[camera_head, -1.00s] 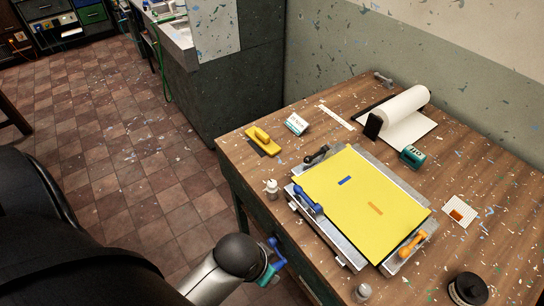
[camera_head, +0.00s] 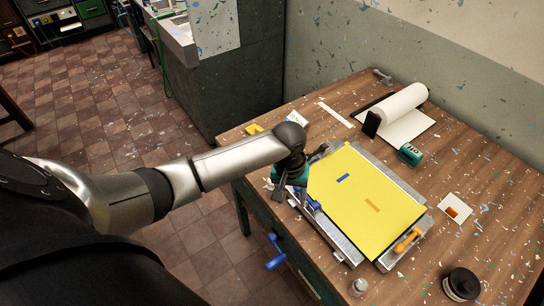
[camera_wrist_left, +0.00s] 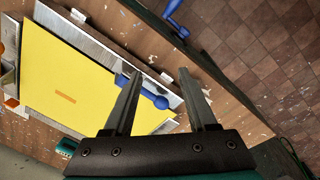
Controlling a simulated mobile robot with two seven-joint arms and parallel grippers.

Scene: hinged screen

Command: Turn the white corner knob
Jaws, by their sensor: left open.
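My left gripper (camera_head: 291,196) is above the left edge of the screen frame, pointing down, with its jaws apart and nothing held. In the left wrist view, its two fingers (camera_wrist_left: 157,74) reach over the frame edge. A blue handle (camera_wrist_left: 150,97) lies below and between them, partly covered by one finger. Another small white knob at the left corner is mostly hidden behind my gripper. The yellow screen (camera_head: 365,190) lies flat in its metal frame.
A blue crank (camera_head: 275,252) sticks out from the table's side. An orange handle (camera_head: 407,240) sits at the frame's right. A black round jar (camera_head: 462,285), a teal stamp (camera_head: 411,154) and a paper roll (camera_head: 403,103) stand on the wooden table (camera_head: 480,190).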

